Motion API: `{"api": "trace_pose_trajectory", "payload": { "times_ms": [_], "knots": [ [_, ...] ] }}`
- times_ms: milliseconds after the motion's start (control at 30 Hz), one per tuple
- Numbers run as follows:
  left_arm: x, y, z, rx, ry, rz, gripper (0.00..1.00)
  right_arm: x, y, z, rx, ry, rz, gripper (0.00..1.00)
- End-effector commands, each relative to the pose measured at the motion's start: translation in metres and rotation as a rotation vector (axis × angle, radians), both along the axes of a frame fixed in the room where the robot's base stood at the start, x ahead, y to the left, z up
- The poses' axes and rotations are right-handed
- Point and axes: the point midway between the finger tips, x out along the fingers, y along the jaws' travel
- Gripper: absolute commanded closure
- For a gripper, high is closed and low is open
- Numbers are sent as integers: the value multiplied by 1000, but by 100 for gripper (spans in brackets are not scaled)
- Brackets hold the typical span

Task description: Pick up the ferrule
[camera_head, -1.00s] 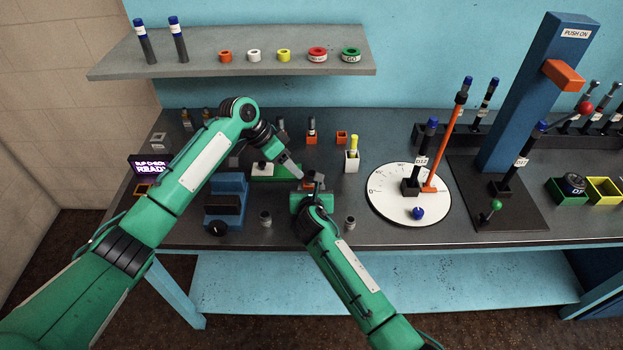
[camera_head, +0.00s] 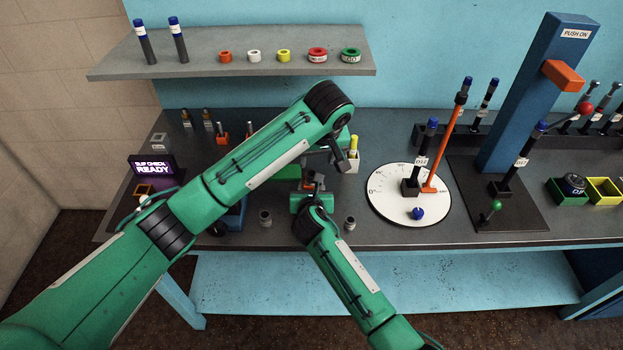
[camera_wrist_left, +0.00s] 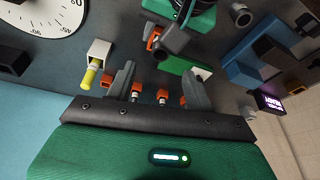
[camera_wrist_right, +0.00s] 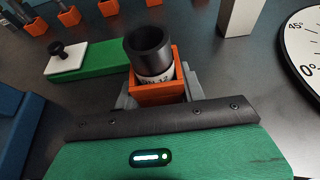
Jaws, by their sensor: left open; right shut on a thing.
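My right gripper (camera_head: 312,186) is shut on an orange block (camera_wrist_right: 160,92). The block holds a dark hollow cylinder (camera_wrist_right: 148,50) with a white labelled band, standing upright. I cannot tell whether this cylinder is the ferrule. It also shows ahead of my left gripper in the left wrist view (camera_wrist_left: 173,40). My left gripper (camera_wrist_left: 160,70) is open, with nothing between its fingertips and apart from the cylinder. In the head view my left arm partly hides it. Short grey hollow pieces (camera_head: 265,217) and (camera_head: 349,223) stand on the bench front.
Orange holders with small fittings (camera_wrist_left: 162,97) stand at the back of the bench. A white holder with a yellow-topped piece (camera_head: 353,157) stands close to my left gripper. A round white dial plate (camera_head: 384,207) lies to the right.

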Motion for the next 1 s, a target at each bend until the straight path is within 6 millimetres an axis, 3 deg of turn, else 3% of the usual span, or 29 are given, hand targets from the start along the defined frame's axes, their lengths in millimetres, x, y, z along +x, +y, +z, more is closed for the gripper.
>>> {"api": "trace_pose_trajectory", "payload": {
  "times_ms": [267,600,867,1000],
  "knots": [
    [-3,-6,11,9,-78,167,47,0,0,0,0,0,0,81],
    [15,2,-37,9,-82,179,47,0,0,0,0,0,0,81],
    [23,5,-57,9,-82,179,47,0,0,0,0,0,0,81],
    [31,10,-77,11,-82,178,47,0,0,0,0,0,0,81]
  ]
}}
